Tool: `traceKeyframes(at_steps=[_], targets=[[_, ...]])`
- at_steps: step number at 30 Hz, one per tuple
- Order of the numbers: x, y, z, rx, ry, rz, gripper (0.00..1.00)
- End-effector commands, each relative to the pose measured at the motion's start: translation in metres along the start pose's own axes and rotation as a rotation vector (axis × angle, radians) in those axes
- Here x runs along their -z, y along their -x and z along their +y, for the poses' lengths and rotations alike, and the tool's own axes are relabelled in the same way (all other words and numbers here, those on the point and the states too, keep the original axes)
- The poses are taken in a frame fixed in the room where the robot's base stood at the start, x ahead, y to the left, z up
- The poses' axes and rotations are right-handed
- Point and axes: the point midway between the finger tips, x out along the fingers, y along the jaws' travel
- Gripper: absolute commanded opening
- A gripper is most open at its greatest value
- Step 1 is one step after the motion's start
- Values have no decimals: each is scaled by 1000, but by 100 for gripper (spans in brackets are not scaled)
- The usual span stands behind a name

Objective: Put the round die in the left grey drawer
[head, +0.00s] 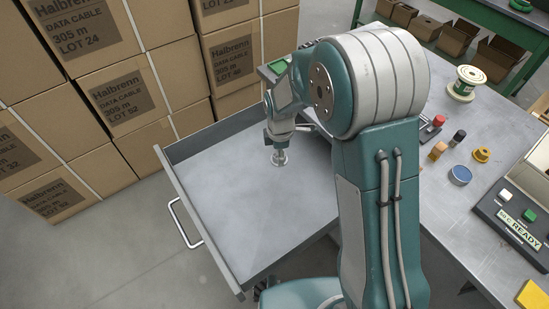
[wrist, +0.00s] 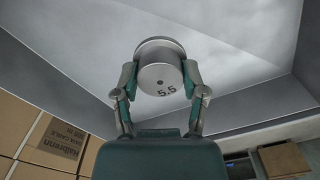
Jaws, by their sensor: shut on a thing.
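The round die (wrist: 160,76) is a silver metal cylinder marked "5.5", held between the two fingers of my gripper (wrist: 158,88) in the wrist view. In the head view my gripper (head: 279,142) points down over the open left grey drawer (head: 205,225), with the die (head: 279,158) at its tip. The die is inside the drawer's outline, near its inner end. I cannot tell whether it touches the drawer floor. The drawer is pulled far out and its visible floor is bare. My arm hides part of its right side.
Stacked cable cartons (head: 120,100) stand behind and left of the drawer. The metal workbench (head: 420,215) to the right holds a spool (head: 466,83), a blue round tin (head: 460,175), small parts and a panel reading "READY" (head: 518,218). A green shelf with open boxes (head: 455,40) is at the back.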

Motion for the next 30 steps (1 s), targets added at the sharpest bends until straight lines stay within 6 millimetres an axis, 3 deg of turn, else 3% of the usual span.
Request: traceKeyframes(at_steps=[9, 16, 21, 26, 30], targets=[[13, -31, 66, 1, -1, -2, 0], [18, -63, 100, 3, -1, -2, 0], [21, -83, 117, 0, -1, -1, 0], [22, -91, 124, 0, -1, 0, 0], [22, -108, 127, 3, -1, -1, 0]])
